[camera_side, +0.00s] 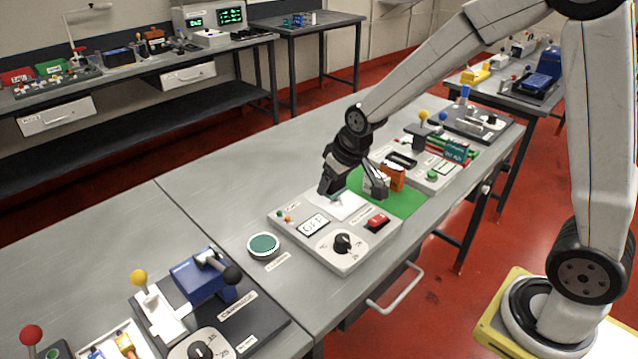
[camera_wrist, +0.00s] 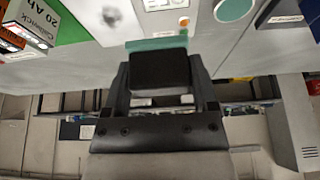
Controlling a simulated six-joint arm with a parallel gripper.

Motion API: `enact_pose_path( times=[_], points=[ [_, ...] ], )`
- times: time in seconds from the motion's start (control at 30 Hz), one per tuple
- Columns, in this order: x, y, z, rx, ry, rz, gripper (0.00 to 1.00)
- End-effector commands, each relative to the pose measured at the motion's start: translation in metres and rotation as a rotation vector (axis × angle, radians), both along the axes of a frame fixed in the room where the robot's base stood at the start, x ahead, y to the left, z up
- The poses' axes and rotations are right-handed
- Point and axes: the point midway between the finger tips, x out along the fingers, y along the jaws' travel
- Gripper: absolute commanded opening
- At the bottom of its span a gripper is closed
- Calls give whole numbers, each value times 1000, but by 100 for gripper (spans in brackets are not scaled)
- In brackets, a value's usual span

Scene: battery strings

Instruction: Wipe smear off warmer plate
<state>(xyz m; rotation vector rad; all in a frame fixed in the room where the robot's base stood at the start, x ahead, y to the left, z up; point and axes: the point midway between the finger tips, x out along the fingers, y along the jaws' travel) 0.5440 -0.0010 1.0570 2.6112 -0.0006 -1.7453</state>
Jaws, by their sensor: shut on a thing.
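The warmer unit (camera_side: 300,245) is a grey console on the bench with an OFF display (camera_side: 313,225), a black dial (camera_side: 342,243) and a red switch (camera_side: 377,221). Its pale warmer plate (camera_side: 352,207) is at the back of the console. A dark grey smear (camera_wrist: 111,16) shows on the pale surface in the wrist view. My gripper (camera_side: 332,186) is low at the plate's back-left edge. In the wrist view, my gripper (camera_wrist: 162,85) is shut on a black wiping block (camera_wrist: 158,70) with a green pad edge (camera_wrist: 155,44). I cannot tell whether the pad touches the plate.
A green mat (camera_side: 408,204) with an orange battery pack (camera_side: 391,176) lies just right of the plate. A round green disc (camera_side: 263,246) is set left of the console. A blue clamp device (camera_side: 203,277) stands front left. The bench behind the console is clear.

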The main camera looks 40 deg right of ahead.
Motion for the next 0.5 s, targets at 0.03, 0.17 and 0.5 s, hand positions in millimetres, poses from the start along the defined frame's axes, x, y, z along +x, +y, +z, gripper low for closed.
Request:
enact_pose_path(
  times=[0.03, 0.17, 0.5],
  points=[
    [2, -2, 0, -1, 0, -1, 28],
    [10, -11, -3, 0, 3, -4, 28],
    [51, -67, -20, -2, 9, -9, 28]
  ],
)
